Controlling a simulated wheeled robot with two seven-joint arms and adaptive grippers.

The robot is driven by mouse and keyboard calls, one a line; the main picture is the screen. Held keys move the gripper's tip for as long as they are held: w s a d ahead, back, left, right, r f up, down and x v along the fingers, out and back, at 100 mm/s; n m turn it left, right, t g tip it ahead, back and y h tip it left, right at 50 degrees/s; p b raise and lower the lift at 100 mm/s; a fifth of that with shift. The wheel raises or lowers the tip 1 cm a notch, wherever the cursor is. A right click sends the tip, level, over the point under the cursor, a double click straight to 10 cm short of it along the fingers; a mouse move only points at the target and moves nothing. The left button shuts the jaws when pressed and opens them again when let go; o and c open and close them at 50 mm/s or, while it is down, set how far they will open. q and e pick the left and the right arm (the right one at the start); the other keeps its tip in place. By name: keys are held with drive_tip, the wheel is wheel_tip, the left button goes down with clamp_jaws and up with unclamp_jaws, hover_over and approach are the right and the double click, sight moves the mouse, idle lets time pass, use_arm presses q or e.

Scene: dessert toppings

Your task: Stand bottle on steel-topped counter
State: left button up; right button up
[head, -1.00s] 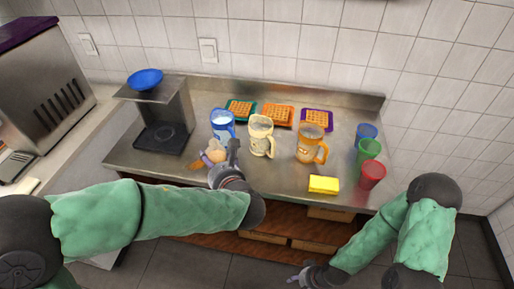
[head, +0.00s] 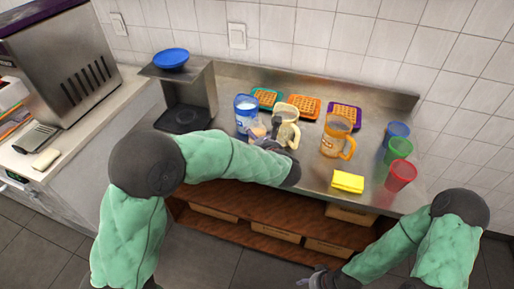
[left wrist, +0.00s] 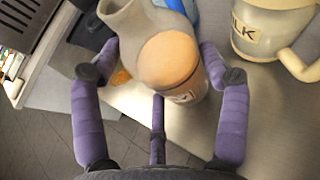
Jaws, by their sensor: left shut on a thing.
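My right gripper (head: 318,279) is low in front of the counter, too small to read.
Waffles on coloured trays (head: 304,106) lie behind. Blue, green and red cups (head: 401,176) stand at right. A yellow sponge (head: 347,182) lies near the front edge.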

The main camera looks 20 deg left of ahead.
use_arm(q)
drive_tip(key=shift+w+f+b, duration=0.15)
drive_tip(key=shift+f+b, duration=0.35)
drive_tip(key=shift+f, duration=0.4)
drive_tip(key=shift+w+f+b, duration=0.15)
drive_tip(key=shift+f+b, duration=0.3)
drive_tip(key=shift+f, duration=0.4)
drive_tip(key=shift+f, duration=0.15)
drive_tip(key=o, duration=1.5)
drive_tip(key=shift+f, duration=0.1)
